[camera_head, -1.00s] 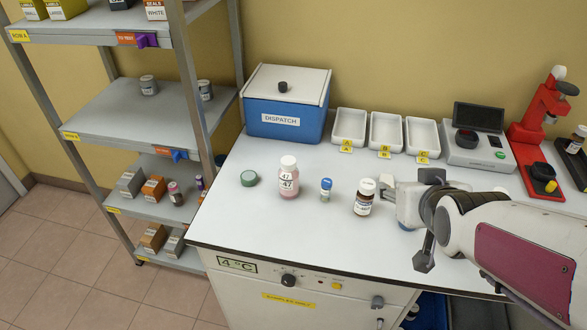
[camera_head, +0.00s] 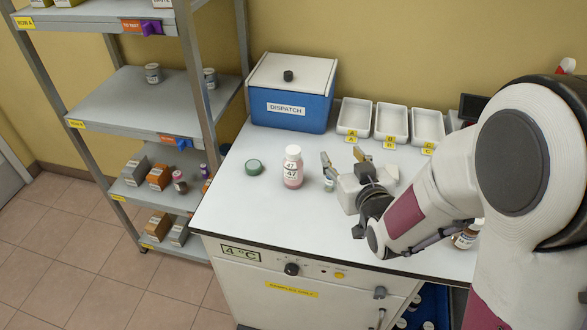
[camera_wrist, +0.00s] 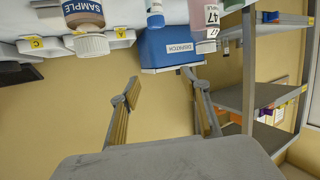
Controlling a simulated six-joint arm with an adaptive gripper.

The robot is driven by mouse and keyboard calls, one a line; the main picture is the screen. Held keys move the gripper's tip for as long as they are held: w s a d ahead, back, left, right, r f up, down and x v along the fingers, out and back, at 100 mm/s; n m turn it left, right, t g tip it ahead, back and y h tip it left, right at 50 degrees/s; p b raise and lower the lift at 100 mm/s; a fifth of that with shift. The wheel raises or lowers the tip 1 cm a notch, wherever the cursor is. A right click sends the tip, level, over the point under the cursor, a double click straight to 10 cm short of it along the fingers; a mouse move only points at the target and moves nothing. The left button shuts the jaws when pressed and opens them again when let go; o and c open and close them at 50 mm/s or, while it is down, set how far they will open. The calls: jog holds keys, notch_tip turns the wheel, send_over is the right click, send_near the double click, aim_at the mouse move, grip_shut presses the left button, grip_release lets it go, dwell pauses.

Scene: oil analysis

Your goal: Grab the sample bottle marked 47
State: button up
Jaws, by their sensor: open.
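The sample bottle marked 47 (camera_head: 292,170) stands upright on the white bench, with a white cap, white label and pink contents. In the wrist view the bottle (camera_wrist: 206,22) appears upside down near the top, cut by the frame edge. My gripper (camera_head: 341,156) is open and empty to the right of the bottle, apart from it, its fingers pointing roughly left and back. In the wrist view the spread fingers (camera_wrist: 167,86) have only wall between them.
A brown bottle (camera_head: 466,238) is partly hidden by my arm. A green lid (camera_head: 254,167) lies left of the bottle. The blue dispatch box (camera_head: 288,109) and white trays (camera_head: 391,121) stand behind.

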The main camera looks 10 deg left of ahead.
aim_at(296, 157)
jog(key=s+a+f+n+t+y, duration=0.1)
jog(key=a+f+y, duration=0.3)
jog(key=a, duration=0.4)
jog(key=shift+s+f+n, duration=0.3)
jog(key=shift+s+f, duration=0.35)
jog(key=shift+s, duration=0.15)
jog(key=shift+w+a, duration=0.1)
jog(key=shift+a, duration=0.05)
jog(key=shift+x, duration=1.15)
jog(key=shift+w+r, duration=0.1)
jog(key=shift+r+x, duration=0.15)
jog(key=shift+x, duration=1.1)
jog(key=shift+r+x, duration=0.15)
jog(key=shift+x, duration=1.15)
grip_shut()
